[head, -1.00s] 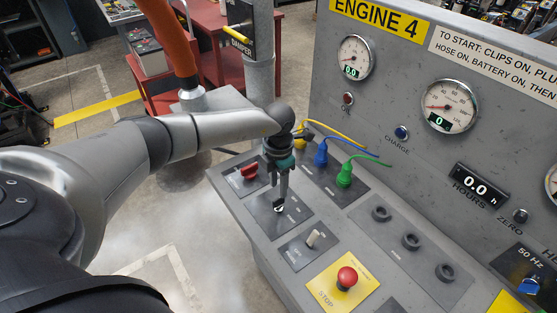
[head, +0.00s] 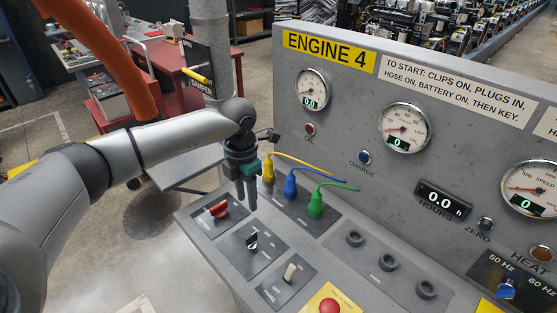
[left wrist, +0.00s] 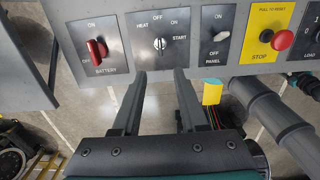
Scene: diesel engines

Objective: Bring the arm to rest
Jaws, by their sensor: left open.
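My left gripper (head: 246,203) hangs above the sloping control panel (head: 225,262) in the head view, fingers pointing down. In the left wrist view its two fingers (left wrist: 160,78) are apart with nothing between them. Beyond the fingertips is the key switch (left wrist: 160,44), marked HEAT, OFF, ON and START; it also shows in the head view (head: 252,241). The fingers look clear of the switch. The red battery switch (head: 219,209) is to the left of the key switch. My right gripper is in neither view.
Yellow, blue and green plugs (head: 315,205) with cables stand behind the switches. The upright gauge panel (head: 340,150) rises behind. A red stop button (head: 329,306) and panel switch (head: 290,272) are nearer. An orange hose (head: 105,60) and a post (head: 211,40) stand at the left.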

